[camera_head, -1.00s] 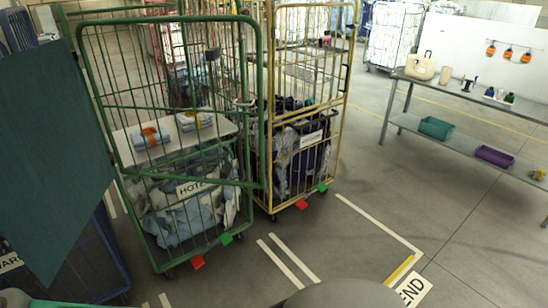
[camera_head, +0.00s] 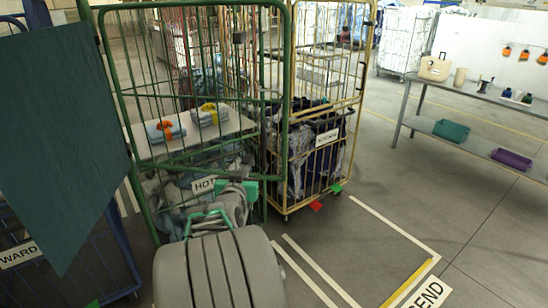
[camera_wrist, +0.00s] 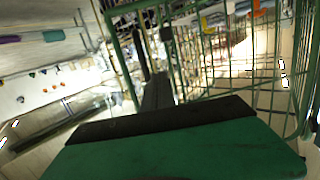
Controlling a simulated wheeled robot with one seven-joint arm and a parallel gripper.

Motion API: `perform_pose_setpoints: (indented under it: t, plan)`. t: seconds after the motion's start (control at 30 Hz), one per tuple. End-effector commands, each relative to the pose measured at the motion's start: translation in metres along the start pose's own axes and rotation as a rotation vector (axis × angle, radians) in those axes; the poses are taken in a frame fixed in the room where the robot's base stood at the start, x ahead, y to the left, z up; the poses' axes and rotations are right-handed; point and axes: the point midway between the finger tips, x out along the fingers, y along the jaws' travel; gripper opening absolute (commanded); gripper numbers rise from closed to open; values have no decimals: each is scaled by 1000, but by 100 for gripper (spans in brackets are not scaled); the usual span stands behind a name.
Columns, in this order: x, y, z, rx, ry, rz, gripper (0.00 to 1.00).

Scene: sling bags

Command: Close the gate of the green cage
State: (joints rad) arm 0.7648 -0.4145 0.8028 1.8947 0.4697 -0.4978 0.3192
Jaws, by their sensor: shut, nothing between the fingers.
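The green cage (camera_head: 108,72) stands left of centre in the head view. Its barred green gate (camera_head: 288,78) faces me; I cannot tell how wide a gap is left at its edge. Inside are a white shelf (camera_head: 146,150) with folded bundles, and pale blue laundry below. My gripper (camera_wrist: 157,92) is shut and empty in the wrist view, close to the green bars (camera_wrist: 222,66). In the head view my arm hides its fingertips and the cage's lower front.
A yellow cage (camera_head: 359,90) with dark bags stands close on the right. A blue cage (camera_head: 122,262) and a dark teal panel (camera_head: 60,140) are at the left. A grey table (camera_head: 412,100) stands at the right. The floor with white lines is clear at front right.

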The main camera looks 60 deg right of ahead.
Motion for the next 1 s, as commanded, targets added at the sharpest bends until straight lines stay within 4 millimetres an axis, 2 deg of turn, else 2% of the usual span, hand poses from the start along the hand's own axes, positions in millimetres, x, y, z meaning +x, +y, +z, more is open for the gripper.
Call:
perform_pose_setpoints:
  t: [0.03, 0.1, 0.17, 0.37, 0.8, 1.0]
  plan:
    - [12, 28, 6, -1, 56, 48, 0]
    - [18, 50, 1, -4, 120, 81, 0]
    - [21, 58, -1, -8, 145, 92, 0]
    - [46, 62, -10, -9, 152, 94, 0]
    - [137, 69, -24, -9, 150, 91, 0]
    - [156, 70, -26, -8, 152, 90, 0]
